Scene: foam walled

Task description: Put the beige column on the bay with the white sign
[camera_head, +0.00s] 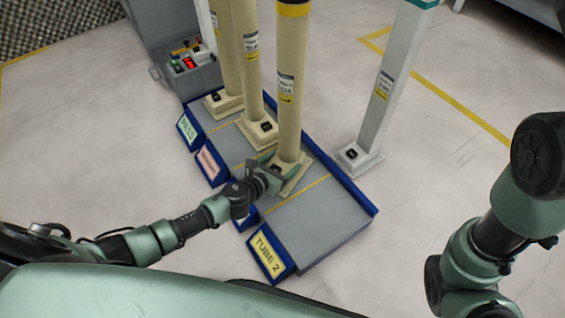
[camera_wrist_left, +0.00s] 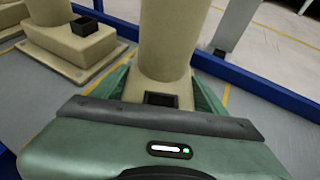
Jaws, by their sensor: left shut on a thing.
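A tall beige column (camera_head: 289,100) with a yellow band near its top stands upright on the grey, blue-edged platform (camera_head: 325,220), in the bay just behind the yellow-signed one. My left gripper (camera_head: 270,175) is shut on this column low down, near its square base. In the left wrist view the column (camera_wrist_left: 167,45) rises between green fingers. The platform's front signs are a pale one reading PASS (camera_head: 187,129), a pinkish one (camera_head: 208,163) and a yellow TUBE 2 sign (camera_head: 268,254).
Two other beige columns (camera_head: 228,50) (camera_head: 251,65) stand close by in the farther bays. A pale grey column (camera_head: 385,85) stands behind the platform's right edge. The TUBE 2 bay is empty. A grey control box (camera_head: 187,70) is at the far end.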

